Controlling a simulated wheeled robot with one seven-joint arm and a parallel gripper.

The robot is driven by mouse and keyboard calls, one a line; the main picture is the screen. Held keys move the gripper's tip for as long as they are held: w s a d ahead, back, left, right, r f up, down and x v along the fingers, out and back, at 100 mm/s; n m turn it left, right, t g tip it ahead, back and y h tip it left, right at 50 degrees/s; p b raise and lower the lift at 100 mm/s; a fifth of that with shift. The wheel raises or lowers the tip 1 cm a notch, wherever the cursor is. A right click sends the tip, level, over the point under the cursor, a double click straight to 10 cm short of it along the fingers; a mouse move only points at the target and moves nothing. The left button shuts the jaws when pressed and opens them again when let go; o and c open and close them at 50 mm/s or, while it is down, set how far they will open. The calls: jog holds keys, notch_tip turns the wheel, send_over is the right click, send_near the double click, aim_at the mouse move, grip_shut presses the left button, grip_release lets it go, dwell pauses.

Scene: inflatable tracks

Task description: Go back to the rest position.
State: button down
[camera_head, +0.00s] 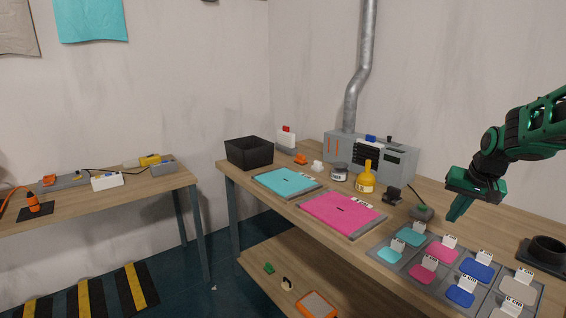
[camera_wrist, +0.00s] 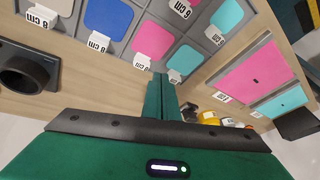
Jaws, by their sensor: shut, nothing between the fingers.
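My gripper (camera_head: 455,212) is at the right in the head view, on my green and black arm. It hangs above the back of the wooden workbench, pointing down, near the sample tray. Its fingers are together with nothing between them. In the wrist view the closed green fingers (camera_wrist: 160,95) show at the middle, in front of the tray (camera_wrist: 118,60) of coloured patches. The fingers appear clear of the bench top.
The bench (camera_head: 290,203) holds a black bin (camera_head: 249,153), cyan (camera_head: 286,182) and pink (camera_head: 341,213) sheets, a yellow bottle (camera_head: 366,178), a grey machine (camera_head: 398,160) and a black round holder (camera_head: 546,252). A second table (camera_head: 110,197) stands left, with floor between.

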jog(key=s+a+f+g, duration=0.1)
jog(key=s+a, duration=0.1)
jog(key=s, duration=1)
jog(key=s+a+f+g, duration=0.1)
jog(key=s+a+g, duration=0.1)
jog(key=s, duration=1.1)
jog(key=s+a+f+m+g, duration=0.1)
jog(key=s+a, duration=0.2)
jog(key=s, duration=0.9)
jog(key=shift+s+a+y, duration=0.15)
jog(key=shift+a+y, duration=0.05)
jog(key=shift+y, duration=0.1)
